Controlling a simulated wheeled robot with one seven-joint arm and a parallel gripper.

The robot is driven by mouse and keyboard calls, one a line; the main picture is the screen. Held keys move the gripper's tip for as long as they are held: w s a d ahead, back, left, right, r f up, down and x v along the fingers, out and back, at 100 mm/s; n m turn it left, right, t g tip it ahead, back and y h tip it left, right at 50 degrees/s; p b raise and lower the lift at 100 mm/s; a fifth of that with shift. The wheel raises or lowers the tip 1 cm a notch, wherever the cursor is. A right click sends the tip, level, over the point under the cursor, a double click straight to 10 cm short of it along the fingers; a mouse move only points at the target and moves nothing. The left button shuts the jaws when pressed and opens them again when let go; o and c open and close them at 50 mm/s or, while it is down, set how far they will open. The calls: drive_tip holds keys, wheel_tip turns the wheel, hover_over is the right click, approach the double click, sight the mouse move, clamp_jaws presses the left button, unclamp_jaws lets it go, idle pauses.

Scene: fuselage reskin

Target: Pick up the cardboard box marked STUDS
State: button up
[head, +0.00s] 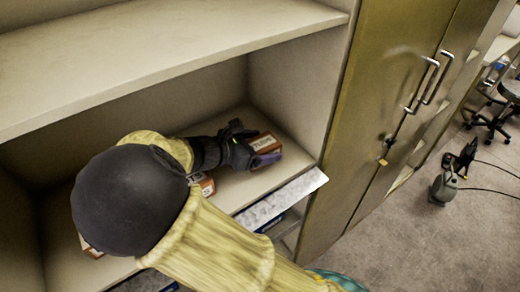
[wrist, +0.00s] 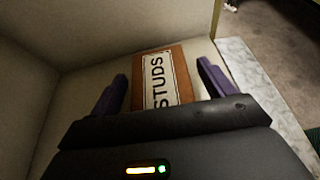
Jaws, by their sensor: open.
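The cardboard box marked STUDS (wrist: 160,78) shows in the wrist view, brown with a white label, lying on the shelf between the two purple fingers of my gripper (wrist: 160,92). The fingers stand apart on either side of it, with a visible gap on each side. In the head view, the box (head: 264,143) sits at the right end of the shelf compartment. My gripper (head: 256,158) is at this box, and my arm comes in from the front and covers part of the shelf. The box's near end is hidden behind the gripper body in the wrist view.
Another labelled box (head: 206,184) is partly hidden behind my arm on the same shelf. The compartment's side wall (head: 290,85) stands close to the right, and an upper shelf (head: 150,50) is overhead. A closed cabinet (head: 385,100) stands to the right.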

sight(261, 144)
drive_tip(key=c, duration=1.4)
drive_tip(key=shift+r, duration=0.1)
wheel_tip(261, 144, up, 10)
drive_tip(key=shift+f+b, duration=0.1)
drive_tip(key=shift+b, duration=0.4)
